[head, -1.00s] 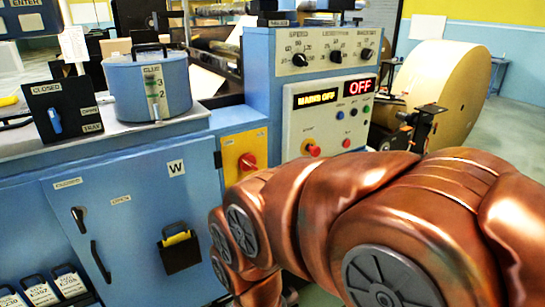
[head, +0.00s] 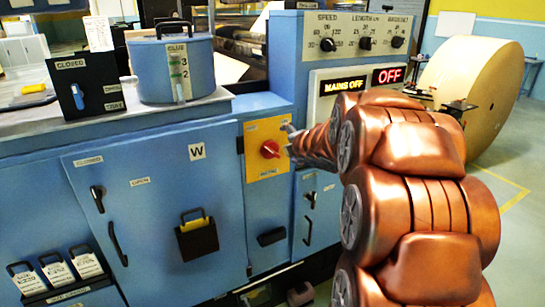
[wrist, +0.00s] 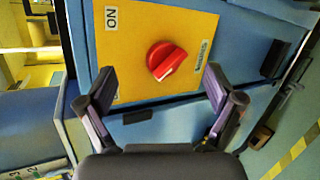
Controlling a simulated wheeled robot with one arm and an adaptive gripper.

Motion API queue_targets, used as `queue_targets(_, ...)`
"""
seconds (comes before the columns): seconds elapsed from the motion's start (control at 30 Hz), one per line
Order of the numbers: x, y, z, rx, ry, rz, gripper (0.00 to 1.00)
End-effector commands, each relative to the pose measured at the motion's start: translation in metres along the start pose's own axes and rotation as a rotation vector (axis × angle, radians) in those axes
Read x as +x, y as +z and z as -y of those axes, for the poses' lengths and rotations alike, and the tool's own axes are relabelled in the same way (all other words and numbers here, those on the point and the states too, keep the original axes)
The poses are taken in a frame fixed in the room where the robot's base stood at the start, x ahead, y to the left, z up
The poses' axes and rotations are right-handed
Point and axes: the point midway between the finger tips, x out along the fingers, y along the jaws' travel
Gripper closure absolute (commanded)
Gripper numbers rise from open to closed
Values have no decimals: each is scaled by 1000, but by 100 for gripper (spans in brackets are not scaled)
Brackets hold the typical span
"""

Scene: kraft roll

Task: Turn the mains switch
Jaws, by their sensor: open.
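The mains switch (head: 270,149) is a red knob on a yellow plate (head: 257,128) on the blue cabinet front. In the wrist view the red knob (wrist: 166,61) sits ahead, between and beyond the fingertips, with a pale pointer line on it. An "ON" label shows on the plate's left side there. My gripper (wrist: 160,85) is open and empty, with a finger on each side. In the head view my gripper (head: 290,140) is just right of the knob, partly hidden by my copper arm. The display (head: 342,86) reads "MAINS OFF".
A blue glue tank (head: 172,68) and a black lever box (head: 85,85) stand on the counter at left. A large kraft roll (head: 475,85) is at right.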

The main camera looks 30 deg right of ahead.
Motion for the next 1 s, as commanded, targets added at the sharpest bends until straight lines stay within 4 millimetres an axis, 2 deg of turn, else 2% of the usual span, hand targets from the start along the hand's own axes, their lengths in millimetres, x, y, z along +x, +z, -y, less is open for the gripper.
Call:
queue_targets(0.03,11,6,3,-81,39,-32,8)
queue_targets(0.13,24,8,2,-255,130,-115,8)
queue_targets(0.4,29,0,23,-575,317,-298,8)
queue_targets(0.67,29,-8,32,-653,373,-356,8)
queue_targets(1.0,62,-25,22,-651,373,-357,8)
